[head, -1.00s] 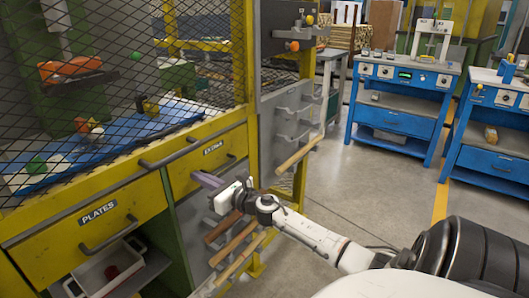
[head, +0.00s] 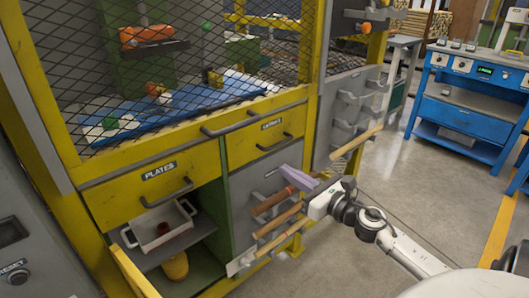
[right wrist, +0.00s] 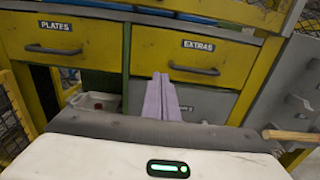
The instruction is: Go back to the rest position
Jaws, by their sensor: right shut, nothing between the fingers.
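My right gripper (head: 298,179) reaches in from the lower right in the head view. Its two pale purple fingers lie close together, shut and empty. They are in front of the cabinet, below the drawer marked EXTRAS (head: 265,146). In the right wrist view the fingers (right wrist: 162,97) point at the cabinet front, below and left of the EXTRAS drawer handle. Whether they touch anything there cannot be told, but a gap seems to show. My left gripper is not in view.
The yellow cabinet has a PLATES drawer (head: 150,190), shut, above an open shelf with a white bin (head: 160,228) holding something red. Wooden rods (head: 272,202) stick out close to my right gripper. Blue workbenches (head: 465,105) stand at the right. Grey floor (head: 420,185) lies open between.

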